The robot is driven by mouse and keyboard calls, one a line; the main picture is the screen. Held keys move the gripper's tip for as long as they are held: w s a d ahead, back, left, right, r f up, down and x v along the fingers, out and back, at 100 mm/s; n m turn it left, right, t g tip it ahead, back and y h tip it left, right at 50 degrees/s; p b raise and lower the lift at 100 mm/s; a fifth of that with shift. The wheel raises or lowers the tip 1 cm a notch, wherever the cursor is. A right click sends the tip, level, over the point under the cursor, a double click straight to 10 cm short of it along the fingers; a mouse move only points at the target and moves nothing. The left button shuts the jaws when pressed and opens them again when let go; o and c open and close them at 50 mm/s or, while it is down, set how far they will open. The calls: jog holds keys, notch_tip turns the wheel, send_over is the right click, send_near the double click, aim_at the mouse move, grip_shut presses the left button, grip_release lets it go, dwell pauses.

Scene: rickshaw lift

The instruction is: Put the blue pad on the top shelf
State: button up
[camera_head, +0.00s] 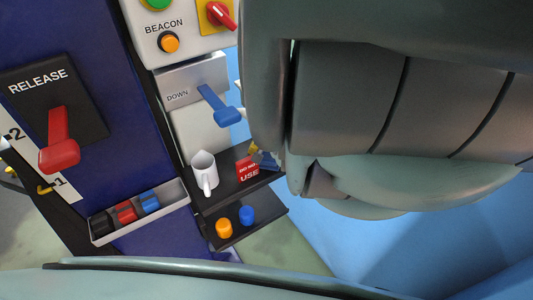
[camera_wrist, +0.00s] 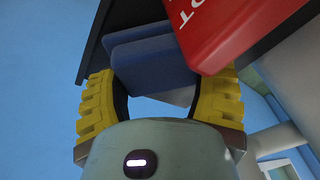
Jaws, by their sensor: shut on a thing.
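The blue pad (camera_wrist: 150,62) is between the two yellow fingers of my gripper (camera_wrist: 162,82) in the wrist view, and my gripper is shut on it. In the head view the pad (camera_head: 268,161) shows as a small dark blue patch at the right end of the dark top shelf (camera_head: 226,188), beside the red tag. One yellow fingertip shows there; my arm hides most of the gripper. The pad overlaps the shelf in both views; I cannot tell whether it touches the surface.
A red tag (camera_head: 248,171) stands close beside the pad, also large in the wrist view (camera_wrist: 215,32). The lower shelf (camera_head: 268,224) holds an orange and a blue knob-like piece. A blue lever (camera_head: 220,106) juts out above.

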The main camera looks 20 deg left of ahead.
jog(key=shift+w+a+f, duration=0.1)
jog(key=shift+a+f, duration=0.1)
jog(key=shift+f, duration=0.05)
jog(key=o, duration=1.2)
jog(key=shift+r, duration=0.1)
